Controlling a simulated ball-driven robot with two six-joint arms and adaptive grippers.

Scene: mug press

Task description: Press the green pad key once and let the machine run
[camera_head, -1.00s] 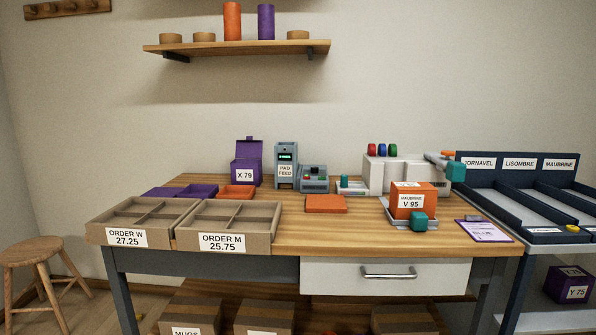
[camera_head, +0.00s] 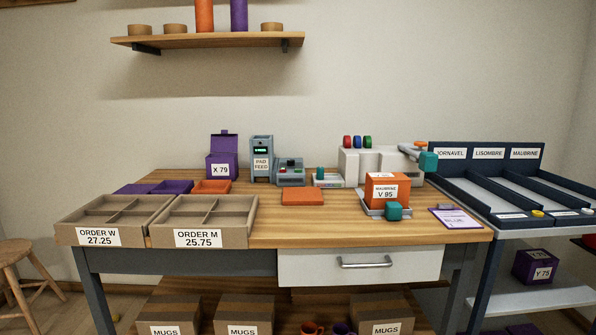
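The grey PAD FEED machine (camera_head: 261,160) stands upright at the back of the wooden table, with a small lit green display. A white press-like machine (camera_head: 375,166) stands further right, with red, blue and green round parts (camera_head: 367,142) on top, the green one rightmost. Which green part is the pad key I cannot tell. Neither of my grippers is in view.
An orange box labelled V 95 (camera_head: 387,190) sits on a small tray at the right. An orange slab (camera_head: 302,197) lies mid-table. Order trays (camera_head: 208,212) fill the left front. A navy rack (camera_head: 487,175) stands at right. The table's front middle is clear.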

